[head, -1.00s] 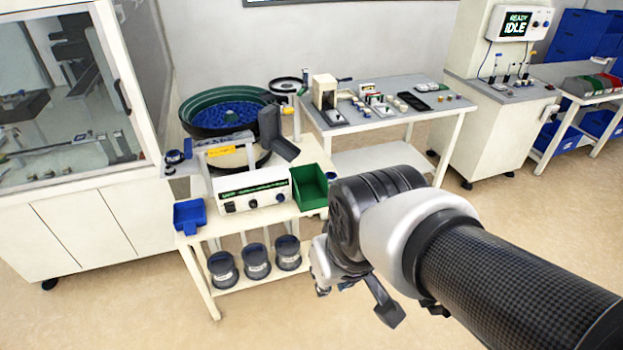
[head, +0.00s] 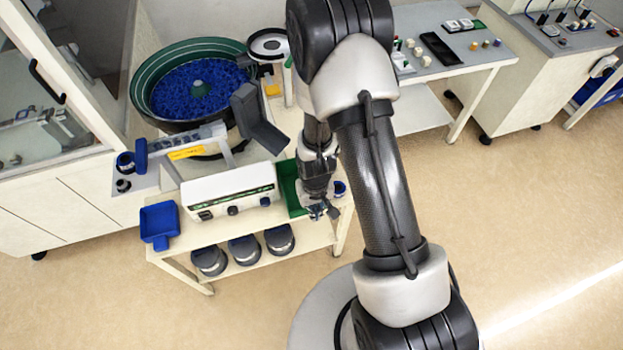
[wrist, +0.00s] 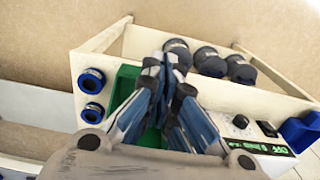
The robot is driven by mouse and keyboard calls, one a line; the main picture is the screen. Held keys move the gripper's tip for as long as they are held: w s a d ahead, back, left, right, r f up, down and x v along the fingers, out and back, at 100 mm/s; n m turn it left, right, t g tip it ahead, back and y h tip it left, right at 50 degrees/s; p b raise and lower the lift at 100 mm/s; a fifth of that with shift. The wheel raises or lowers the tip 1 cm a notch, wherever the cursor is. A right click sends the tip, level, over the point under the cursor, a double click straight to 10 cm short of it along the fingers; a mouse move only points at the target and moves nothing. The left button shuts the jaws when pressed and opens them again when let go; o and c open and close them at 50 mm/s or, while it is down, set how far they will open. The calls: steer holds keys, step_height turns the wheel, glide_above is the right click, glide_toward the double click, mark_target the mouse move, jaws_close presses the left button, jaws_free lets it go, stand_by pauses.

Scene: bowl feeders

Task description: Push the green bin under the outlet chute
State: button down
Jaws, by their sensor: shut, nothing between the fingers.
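The green bin (head: 288,185) stands on the cream cart to the right of the white control box, and much of it is hidden behind my gripper. The dark grey outlet chute (head: 259,122) slopes down from the bowl feeder towards the bin; its lower end is behind the bin's place. My gripper (head: 320,209) points down at the bin's front right, its fingers shut and empty. In the wrist view the fingers (wrist: 172,66) overlap the green bin (wrist: 124,88). I cannot tell whether they touch it.
The control box (head: 230,193) is left of the bin. A blue tray (head: 160,223) sits at the cart's left corner. Blue ring-topped parts (wrist: 91,82) stand beside the bin. Several dark jars (head: 243,250) are on the lower shelf. Floor to the right is clear.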

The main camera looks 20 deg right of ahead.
step_height(320, 180, down, 11)
steer(key=b, duration=0.3)
steer(key=shift+w+r, duration=0.15)
steer(key=shift+w, duration=1.85)
steer(key=shift+w+b, duration=0.1)
steer(key=shift+b, duration=0.2)
steer(key=w+b, duration=0.2)
steer(key=w, duration=0.6)
steer(key=shift+w+d, duration=0.1)
steer(key=shift+w, duration=0.3)
steer(key=shift+s, duration=0.15)
